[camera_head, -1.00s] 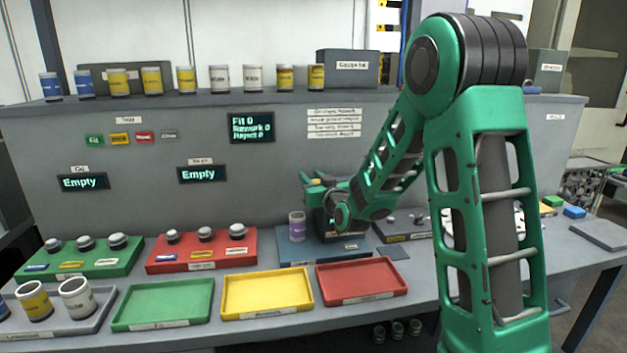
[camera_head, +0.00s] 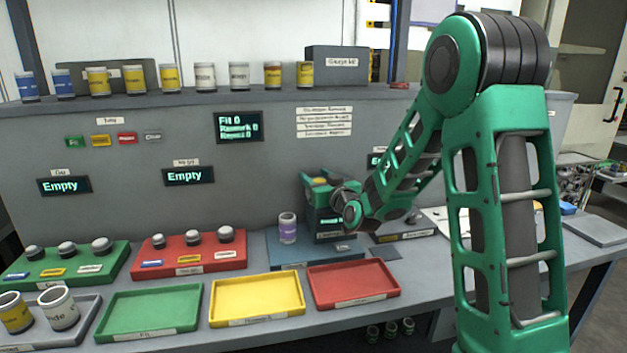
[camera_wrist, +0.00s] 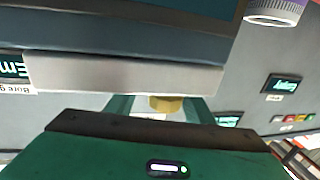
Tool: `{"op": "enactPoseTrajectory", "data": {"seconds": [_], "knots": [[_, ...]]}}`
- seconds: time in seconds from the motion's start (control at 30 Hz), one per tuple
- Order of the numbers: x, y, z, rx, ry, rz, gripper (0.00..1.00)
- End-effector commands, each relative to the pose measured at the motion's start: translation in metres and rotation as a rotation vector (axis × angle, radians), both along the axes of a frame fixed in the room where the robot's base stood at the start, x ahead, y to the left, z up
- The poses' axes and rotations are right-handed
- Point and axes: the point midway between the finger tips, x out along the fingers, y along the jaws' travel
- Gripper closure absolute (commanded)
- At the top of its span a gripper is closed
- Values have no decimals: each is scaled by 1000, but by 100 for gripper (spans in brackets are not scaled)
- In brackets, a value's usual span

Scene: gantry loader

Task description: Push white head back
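A light grey-white bar (camera_wrist: 120,75) lies across the wrist view, on the edge of a blue-grey block (camera_wrist: 120,40); I cannot tell for sure that it is the white head. In the head view, my gripper (camera_head: 349,212) is at the dark gauge station (camera_head: 322,215), by its right side. In the wrist view, its green body fills the bottom. Two green finger-like strips rise towards the bar, with a brass-coloured piece (camera_wrist: 165,103) between them. Their tips are hidden, so contact and opening are unclear.
A purple-labelled jar (camera_head: 288,228) stands left of the station on the blue base (camera_head: 290,254). Green (camera_head: 150,312), yellow (camera_head: 256,298) and red (camera_head: 351,284) trays line the front. Several jars stand on the rear shelf. My arm hides part of the right side.

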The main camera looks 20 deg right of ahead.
Motion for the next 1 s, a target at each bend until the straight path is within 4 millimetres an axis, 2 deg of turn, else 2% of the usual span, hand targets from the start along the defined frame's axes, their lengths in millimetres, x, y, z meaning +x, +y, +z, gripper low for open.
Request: {"op": "enactPoseTrajectory", "data": {"seconds": [0.23,0.63,0.8,1.0], "knots": [[-9,0,1,2,-1,1,52],[-80,-6,0,2,1,-3,52],[-96,-7,-1,2,3,-2,52],[-105,-7,0,1,2,-1,52]]}}
